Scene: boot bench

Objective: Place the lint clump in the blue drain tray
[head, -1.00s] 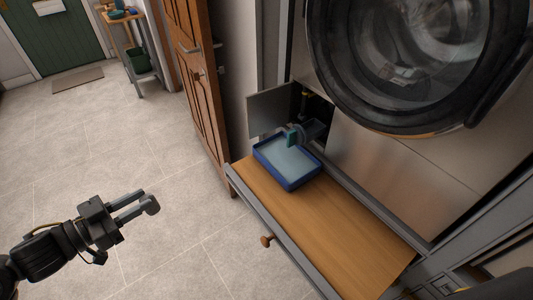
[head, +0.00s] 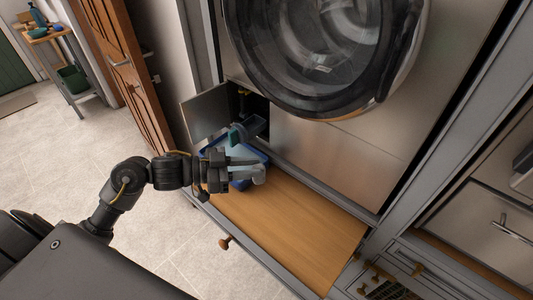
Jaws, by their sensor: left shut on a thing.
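The blue drain tray (head: 238,184) sits on the wooden pull-out shelf below the open hatch, partly hidden by my left gripper. My left gripper (head: 260,168) is over the tray, its fingers pointing right. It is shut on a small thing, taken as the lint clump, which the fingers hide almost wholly. I cannot tell whether it touches the tray. My right gripper is not in view.
The open hatch door (head: 205,112) stands left of the filter. The washer's round door (head: 320,50) is above. The wooden shelf (head: 290,222) is bare to the right of the tray. An open drawer (head: 385,285) with brass-coloured fittings is at the lower right.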

